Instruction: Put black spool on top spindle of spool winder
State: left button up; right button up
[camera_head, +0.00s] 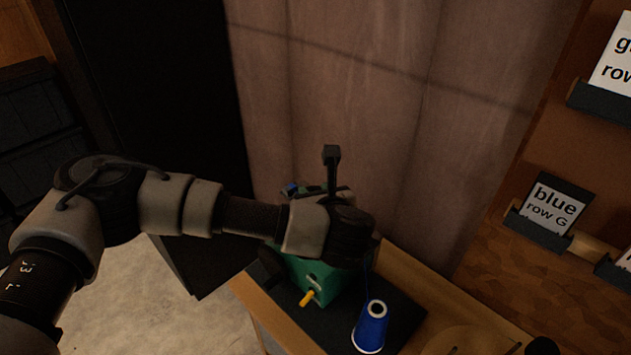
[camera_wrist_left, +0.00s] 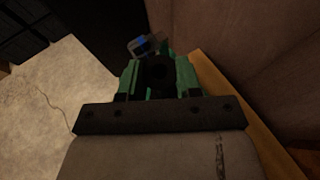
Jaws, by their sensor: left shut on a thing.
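The green spool winder (camera_head: 318,278) stands on a dark mat on the bench, with an orange handle at its front. My left gripper (camera_head: 352,235) is over the winder and covers its upper middle, so the top spindle is hidden. In the left wrist view, a dark round thing (camera_wrist_left: 157,72), which looks like the black spool, sits between the fingers of my shut left gripper (camera_wrist_left: 156,90), with the green winder behind it. The spool is hidden in the head view. I cannot tell whether it touches the spindle. My right gripper is not in view.
A blue spool (camera_head: 371,327) stands upright on the dark mat (camera_head: 400,312), right of the winder. A dark upright post (camera_head: 331,170) rises behind my gripper. A thread wall with label cards (camera_head: 550,208) is at the right; a curtain hangs behind.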

pick_arm(q)
notch_tip(320, 180, down, 4)
jog(key=shift+f+p, duration=0.15)
jog(key=shift+p, duration=0.45)
jog(key=shift+f+b, duration=0.55)
jog(key=shift+b, duration=0.15)
jog(key=shift+f+b, duration=0.15)
jog(key=shift+b, duration=0.4)
jog(key=shift+f, duration=0.1)
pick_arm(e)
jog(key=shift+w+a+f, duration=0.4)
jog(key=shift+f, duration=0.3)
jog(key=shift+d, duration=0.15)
pick_arm(q)
jog(key=shift+b, duration=0.35)
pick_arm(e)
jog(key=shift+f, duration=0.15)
pick_arm(q)
jog(key=shift+b, duration=0.8)
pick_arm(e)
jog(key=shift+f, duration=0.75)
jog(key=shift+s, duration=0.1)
